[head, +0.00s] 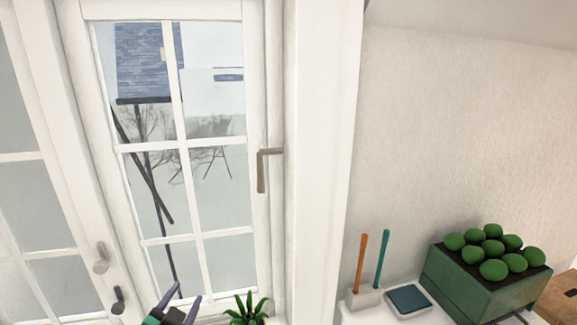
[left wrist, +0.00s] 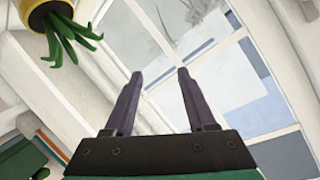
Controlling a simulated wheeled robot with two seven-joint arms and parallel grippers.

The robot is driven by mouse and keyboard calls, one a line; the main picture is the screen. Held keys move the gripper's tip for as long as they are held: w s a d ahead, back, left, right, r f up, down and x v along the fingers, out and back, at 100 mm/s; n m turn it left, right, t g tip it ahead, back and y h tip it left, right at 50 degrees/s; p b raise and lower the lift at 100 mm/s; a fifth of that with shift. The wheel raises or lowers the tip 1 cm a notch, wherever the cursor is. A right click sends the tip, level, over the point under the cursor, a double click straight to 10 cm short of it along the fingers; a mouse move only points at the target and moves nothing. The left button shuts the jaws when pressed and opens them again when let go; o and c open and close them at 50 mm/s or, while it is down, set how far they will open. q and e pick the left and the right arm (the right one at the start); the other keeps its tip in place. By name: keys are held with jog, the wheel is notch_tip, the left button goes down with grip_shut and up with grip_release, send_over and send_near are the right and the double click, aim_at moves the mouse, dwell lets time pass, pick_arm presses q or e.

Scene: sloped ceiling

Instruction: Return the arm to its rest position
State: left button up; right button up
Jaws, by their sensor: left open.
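My left gripper (head: 180,300) shows at the bottom of the head view, in front of the white window. Its two purple fingers are apart and nothing is between them. In the left wrist view the open fingers (left wrist: 158,95) point toward the window panes. A small green potted plant (head: 247,308) stands just right of the gripper at the bottom edge of the head view. Its yellow pot (left wrist: 40,10) shows at the top left of the left wrist view. My right gripper is in neither view.
The white window (head: 262,90) has a handle (head: 266,165) on its right side. At the lower right are a green planter (head: 470,290) with several round green plants, a blue-topped tray (head: 408,299), and an orange (head: 361,262) and a teal handle (head: 382,258) upright in a white holder.

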pick_arm(q)
jog(key=s+f+n+g+h, duration=0.1)
jog(key=s+f+n+g, duration=0.3)
jog(key=s+f+g, duration=1.05)
jog(key=s+a+f+t+p, duration=0.15)
jog(key=s+f, duration=0.25)
jog(key=f, duration=0.9)
jog(key=s+f+t+p, duration=0.1)
jog(key=s+f+p, duration=0.15)
jog(key=f, duration=0.95)
jog(key=s+a+f, duration=0.1)
jog(key=s+f, duration=0.4)
jog(key=s, duration=0.3)
jog(key=s+a+f+g+p, duration=0.1)
jog(key=s+f, duration=0.4)
jog(key=s, duration=0.3)
jog(key=shift+a+f+g, duration=0.25)
jog(key=shift+f+g, duration=0.05)
jog(key=shift+f, duration=0.1)
jog(key=shift+s, duration=0.1)
